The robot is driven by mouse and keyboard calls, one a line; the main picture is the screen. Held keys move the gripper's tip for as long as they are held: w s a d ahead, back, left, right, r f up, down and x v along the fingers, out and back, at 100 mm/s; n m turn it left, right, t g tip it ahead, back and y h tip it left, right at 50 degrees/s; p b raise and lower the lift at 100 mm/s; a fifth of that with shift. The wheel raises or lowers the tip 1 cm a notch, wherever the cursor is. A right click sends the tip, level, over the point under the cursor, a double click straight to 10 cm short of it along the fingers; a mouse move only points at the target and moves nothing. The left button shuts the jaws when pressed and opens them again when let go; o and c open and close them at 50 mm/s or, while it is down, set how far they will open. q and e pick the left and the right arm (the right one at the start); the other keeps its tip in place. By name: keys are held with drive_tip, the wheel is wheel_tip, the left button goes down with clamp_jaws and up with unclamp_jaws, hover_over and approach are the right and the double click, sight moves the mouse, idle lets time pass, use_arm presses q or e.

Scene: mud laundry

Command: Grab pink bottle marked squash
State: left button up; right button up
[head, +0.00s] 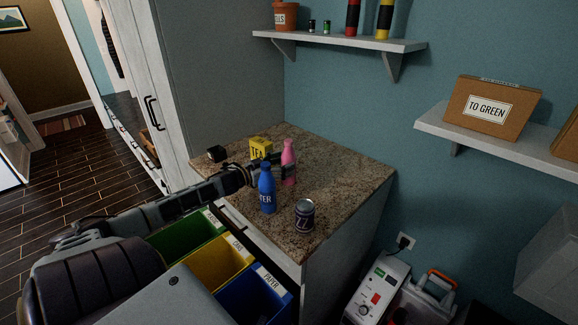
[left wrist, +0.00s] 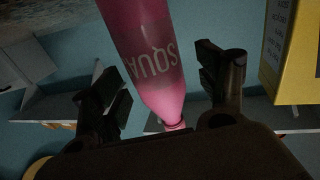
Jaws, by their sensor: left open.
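The pink bottle (head: 288,163) stands upright on the granite counter, partly behind the blue bottle and my gripper. In the left wrist view the pink bottle (left wrist: 145,55) shows upside down with the letters "SQUA", its neck between my fingers. My left gripper (head: 272,164) reaches in from the left at the bottle's side. In the left wrist view the left gripper (left wrist: 165,85) is open, with one finger on each side of the bottle and gaps visible. My right gripper is not in view.
A blue bottle (head: 267,190) marked "TER" stands close in front of the gripper. A dark can (head: 304,215) is nearer the counter's front right. The counter's right part (head: 350,175) is clear.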

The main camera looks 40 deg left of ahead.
sight(289, 161)
use_arm(q)
drive_tip(key=shift+x, duration=1.5)
drive_tip(key=shift+d, duration=0.1)
drive_tip(key=c, duration=0.9)
